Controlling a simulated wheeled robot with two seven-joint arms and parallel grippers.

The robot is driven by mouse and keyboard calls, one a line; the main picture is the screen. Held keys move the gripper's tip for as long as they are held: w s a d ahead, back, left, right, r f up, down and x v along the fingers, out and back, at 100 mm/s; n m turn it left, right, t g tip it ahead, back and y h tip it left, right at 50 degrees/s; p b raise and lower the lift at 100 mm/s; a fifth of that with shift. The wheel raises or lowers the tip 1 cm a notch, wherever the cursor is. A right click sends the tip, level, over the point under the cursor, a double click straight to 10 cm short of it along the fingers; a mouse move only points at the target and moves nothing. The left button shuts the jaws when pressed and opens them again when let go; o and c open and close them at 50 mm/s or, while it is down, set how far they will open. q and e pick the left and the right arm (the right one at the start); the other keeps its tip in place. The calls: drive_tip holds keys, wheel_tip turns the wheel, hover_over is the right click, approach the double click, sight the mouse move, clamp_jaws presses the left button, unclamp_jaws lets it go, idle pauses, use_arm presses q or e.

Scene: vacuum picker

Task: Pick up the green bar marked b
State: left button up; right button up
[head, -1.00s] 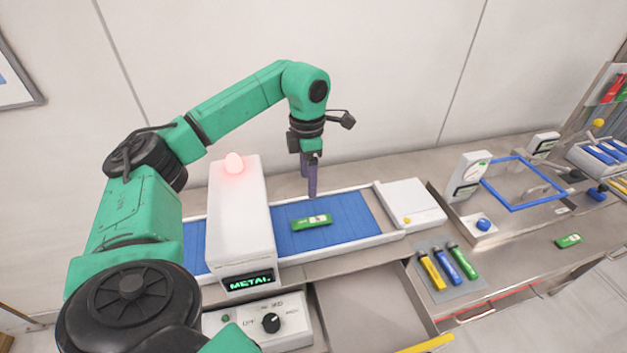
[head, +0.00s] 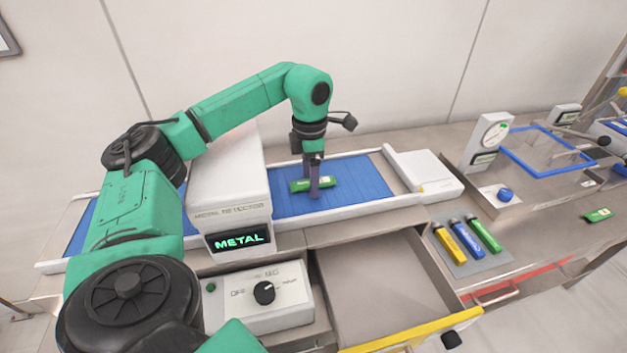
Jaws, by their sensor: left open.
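A green bar (head: 328,183) with a white label lies on the blue conveyor belt (head: 358,178), just right of the metal detector. Its marking is too small to read. My left gripper (head: 312,187) points down at this bar, open, with its purple fingers at the bar's left-middle part. A finger hides part of the bar; I cannot tell whether the fingers touch it. A second green bar (head: 598,215) lies on the steel counter at the far right. My right gripper is not in view.
The white metal detector (head: 228,190) reads METAL, left of the gripper. An open drawer (head: 385,285) is in front of the belt. Yellow, blue and green tubes lie on a grey mat (head: 480,262). A blue-framed box (head: 545,160) stands at right.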

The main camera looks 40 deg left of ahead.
use_arm(q)
drive_tip(key=shift+w+a, duration=0.1)
drive_tip(key=shift+c, duration=0.9)
clamp_jaws()
drive_tip(key=shift+r, duration=0.15)
